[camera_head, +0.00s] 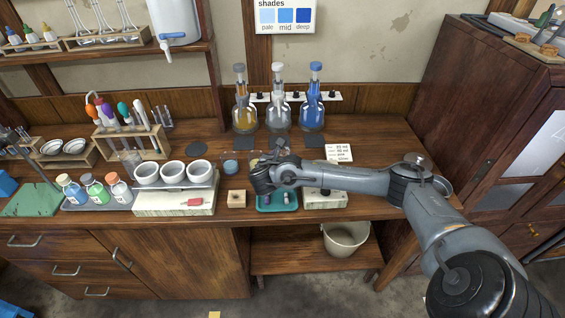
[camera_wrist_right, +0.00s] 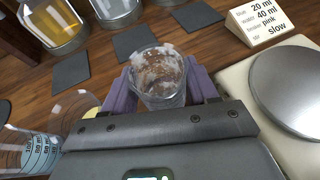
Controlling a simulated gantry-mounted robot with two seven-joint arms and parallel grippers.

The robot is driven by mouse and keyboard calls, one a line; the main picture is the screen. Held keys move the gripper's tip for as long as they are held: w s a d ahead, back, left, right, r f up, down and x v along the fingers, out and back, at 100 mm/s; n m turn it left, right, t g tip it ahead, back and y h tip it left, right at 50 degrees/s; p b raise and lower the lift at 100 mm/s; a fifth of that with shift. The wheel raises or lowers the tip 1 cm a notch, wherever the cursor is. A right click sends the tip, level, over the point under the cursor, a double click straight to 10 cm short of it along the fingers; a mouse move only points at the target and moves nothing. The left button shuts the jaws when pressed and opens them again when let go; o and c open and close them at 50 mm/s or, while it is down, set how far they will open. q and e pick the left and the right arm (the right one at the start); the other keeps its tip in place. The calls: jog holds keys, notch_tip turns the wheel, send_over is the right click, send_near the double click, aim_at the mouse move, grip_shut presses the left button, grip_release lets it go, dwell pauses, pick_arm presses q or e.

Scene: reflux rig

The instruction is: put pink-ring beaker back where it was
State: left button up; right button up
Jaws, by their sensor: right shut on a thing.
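My right gripper (camera_head: 270,168) is over the middle of the bench, in front of the dark mats. In the right wrist view the gripper (camera_wrist_right: 162,88) is shut on a clear glass beaker (camera_wrist_right: 160,72), with one finger on each side. The beaker looks upright and has a mottled, whitish look inside. Its lower part is hidden by the gripper, and no pink ring shows on it. I cannot tell whether it touches the bench. My left gripper is not in view.
A blue-marked beaker (camera_wrist_right: 38,150) stands close left of my right gripper. The balance (camera_wrist_right: 295,85) and a lettered card (camera_wrist_right: 258,22) are at right. Three bottles, one being the blue bottle (camera_head: 312,105), stand behind the mats. A teal tray (camera_head: 265,208) lies under my wrist.

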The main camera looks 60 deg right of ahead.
jog(key=shift+f, duration=0.6)
jog(key=shift+f, duration=0.1)
jog(key=o, duration=1.1)
jog(key=shift+a+r, duration=0.25)
jog(key=p+v, duration=0.3)
jog(key=v, duration=0.8)
jog(key=shift+s+a, duration=0.15)
jog(key=shift+a, duration=0.05)
